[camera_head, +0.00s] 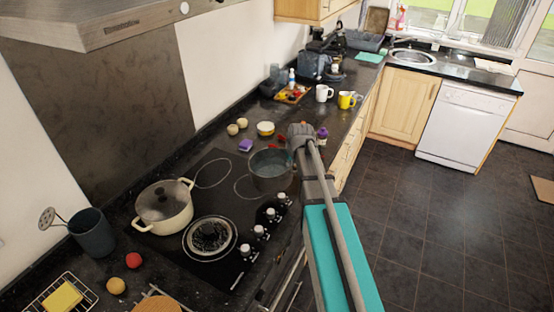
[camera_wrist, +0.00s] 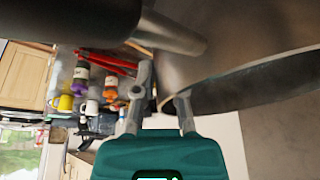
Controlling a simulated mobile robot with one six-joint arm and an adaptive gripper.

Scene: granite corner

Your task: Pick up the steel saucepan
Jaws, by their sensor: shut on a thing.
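The steel saucepan (camera_head: 268,172) is grey and open-topped, at the far right part of the black hob in the head view. My arm crosses in front of its right side. In the wrist view its grey wall and rim (camera_wrist: 240,75) fill the upper right, very close to the camera. My gripper (camera_wrist: 163,92) has its two fingers at the edge of the pan and is shut on it. The fingertips are hidden in the head view. I cannot tell whether the pan's base touches the hob.
A cream lidded pot (camera_head: 163,206) and a black round burner piece (camera_head: 209,238) stand on the hob (camera_head: 215,200). Knobs (camera_head: 259,232) line the hob's right side.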

